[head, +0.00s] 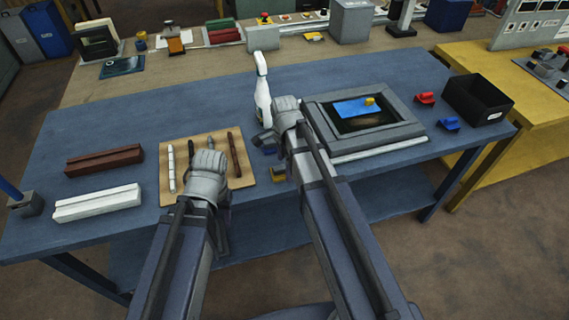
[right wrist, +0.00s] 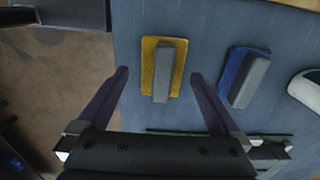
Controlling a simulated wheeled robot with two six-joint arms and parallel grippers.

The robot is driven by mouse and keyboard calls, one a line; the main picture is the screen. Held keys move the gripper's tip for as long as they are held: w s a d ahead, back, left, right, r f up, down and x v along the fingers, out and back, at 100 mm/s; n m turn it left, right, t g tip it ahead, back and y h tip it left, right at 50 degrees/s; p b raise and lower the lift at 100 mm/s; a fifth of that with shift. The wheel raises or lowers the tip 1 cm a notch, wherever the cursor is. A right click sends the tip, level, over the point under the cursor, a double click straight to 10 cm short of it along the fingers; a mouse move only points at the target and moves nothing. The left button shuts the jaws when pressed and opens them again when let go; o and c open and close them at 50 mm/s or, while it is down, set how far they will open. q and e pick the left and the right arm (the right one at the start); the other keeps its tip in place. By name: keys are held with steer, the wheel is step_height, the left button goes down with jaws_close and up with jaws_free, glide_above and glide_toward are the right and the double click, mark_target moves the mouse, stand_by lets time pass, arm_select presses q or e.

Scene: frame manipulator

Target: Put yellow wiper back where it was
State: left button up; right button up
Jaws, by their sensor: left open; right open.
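The yellow wiper (right wrist: 148,58), with a grey handle bar, lies on the blue table near its front edge. In the head view the yellow wiper (head: 278,175) is partly hidden by my right arm. In the right wrist view my right gripper (right wrist: 158,76) is open, with its fingertips apart on either side of the wiper and nothing gripped. In the head view my right gripper (head: 286,112) is beside the grey frame. My left gripper (head: 208,165) is open above the wooden board; its fingers are hard to make out.
A blue wiper (right wrist: 236,70) lies right of the yellow one. The grey frame (head: 410,130) holds a picture with a small yellow item on it. A spray bottle (head: 262,95) stands behind.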

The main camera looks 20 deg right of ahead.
step_height(320, 180, up, 10)
steer(key=p, duration=0.9)
